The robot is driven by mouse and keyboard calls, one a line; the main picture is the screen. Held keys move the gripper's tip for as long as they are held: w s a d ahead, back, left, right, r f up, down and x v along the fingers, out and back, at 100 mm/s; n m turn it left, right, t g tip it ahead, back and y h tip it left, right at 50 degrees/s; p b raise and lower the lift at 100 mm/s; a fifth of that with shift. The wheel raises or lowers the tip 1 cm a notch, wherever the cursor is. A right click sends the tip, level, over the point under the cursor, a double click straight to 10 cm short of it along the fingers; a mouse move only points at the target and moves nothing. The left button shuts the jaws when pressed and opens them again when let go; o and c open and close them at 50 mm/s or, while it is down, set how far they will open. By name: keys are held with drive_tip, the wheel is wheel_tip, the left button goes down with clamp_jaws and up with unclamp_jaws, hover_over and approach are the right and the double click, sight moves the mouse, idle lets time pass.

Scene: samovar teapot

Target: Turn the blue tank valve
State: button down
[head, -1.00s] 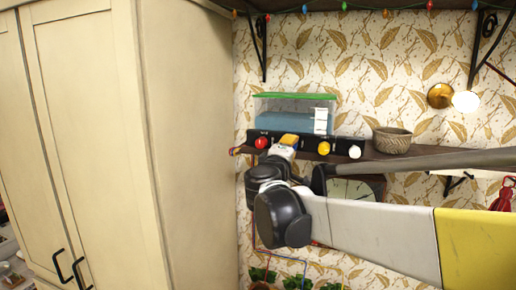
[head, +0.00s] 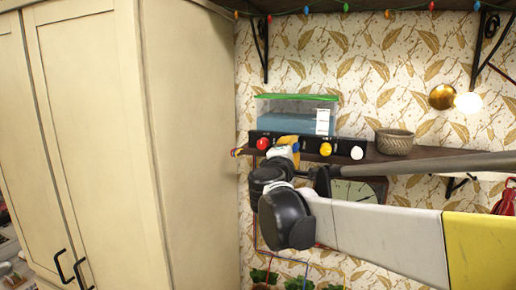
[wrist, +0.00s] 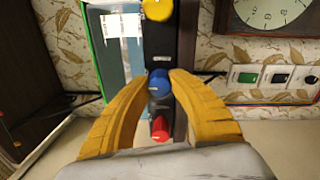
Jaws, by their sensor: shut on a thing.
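The blue tank valve (wrist: 159,84) is a round blue knob on a black panel (wrist: 160,48), between a yellow knob and a red knob. In the wrist view my gripper (wrist: 160,80) has its two yellow fingers closed on the blue valve, one at each side. In the head view my gripper (head: 290,146) is at the black panel on the shelf and hides the blue valve. The clear tank (head: 296,118) with a green rim and blue water stands behind the panel.
The red knob (head: 263,144), yellow knob (head: 325,149) and white knob (head: 357,153) sit close by on the panel. A woven basket (head: 394,141) stands on the shelf to the right. A clock (head: 355,191) hangs below. A tall cream cabinet (head: 95,140) fills the left.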

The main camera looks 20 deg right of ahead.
drive_tip(key=c, duration=1.1)
unclamp_jaws()
drive_tip(key=shift+c, duration=0.2)
drive_tip(key=v, duration=1.2)
drive_tip(key=shift+f, duration=0.1)
